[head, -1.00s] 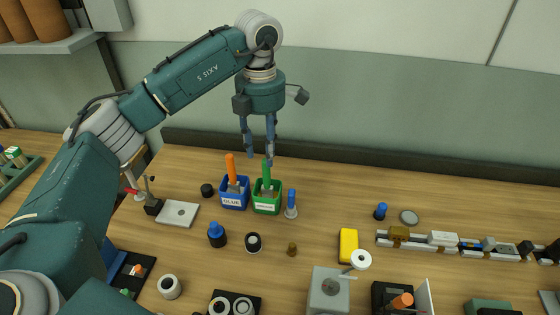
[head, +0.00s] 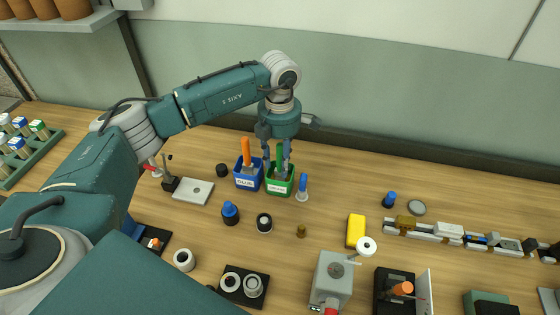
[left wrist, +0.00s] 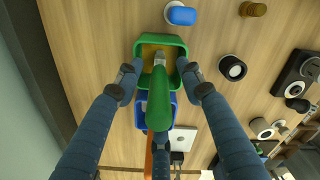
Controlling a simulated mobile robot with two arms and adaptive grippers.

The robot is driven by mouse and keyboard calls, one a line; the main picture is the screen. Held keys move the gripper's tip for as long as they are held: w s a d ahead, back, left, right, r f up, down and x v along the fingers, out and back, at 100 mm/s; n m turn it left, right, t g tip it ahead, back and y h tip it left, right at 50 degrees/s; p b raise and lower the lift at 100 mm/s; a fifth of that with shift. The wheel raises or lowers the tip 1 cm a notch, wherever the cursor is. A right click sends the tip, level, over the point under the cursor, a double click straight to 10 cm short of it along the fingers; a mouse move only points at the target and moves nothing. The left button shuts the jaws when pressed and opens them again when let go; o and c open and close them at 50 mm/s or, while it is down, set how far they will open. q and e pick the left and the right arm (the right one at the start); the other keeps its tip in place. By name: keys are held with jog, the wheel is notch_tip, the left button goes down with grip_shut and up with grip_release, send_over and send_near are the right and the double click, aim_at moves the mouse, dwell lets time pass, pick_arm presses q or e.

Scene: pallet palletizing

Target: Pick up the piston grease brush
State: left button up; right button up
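The green-handled brush (head: 280,156) stands in a green box (head: 278,188) whose label is too small to read surely; I take it as the grease brush. My left gripper (head: 277,164) points down over this box, with its fingers around the green handle. In the left wrist view the green handle (left wrist: 160,105) lies between spread fingers, with gaps on both sides. The left gripper is open, and the fingertips are near the rim of the green box (left wrist: 147,48). My right gripper is in neither view.
A blue box (head: 247,181) marked GLUE, with an orange-handled brush (head: 246,148), stands close on the left. A blue-capped item (head: 302,187) stands close on the right. A grey plate (head: 193,191) and several small parts lie around. The wall is behind.

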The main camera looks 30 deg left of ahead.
pick_arm(q)
jog(key=shift+f, duration=0.1)
jog(key=shift+c, duration=1.1)
grip_shut()
notch_tip(320, 180, up, 13)
jog(key=b, duration=0.4)
jog(key=shift+w, duration=0.15)
notch_tip(320, 180, up, 7)
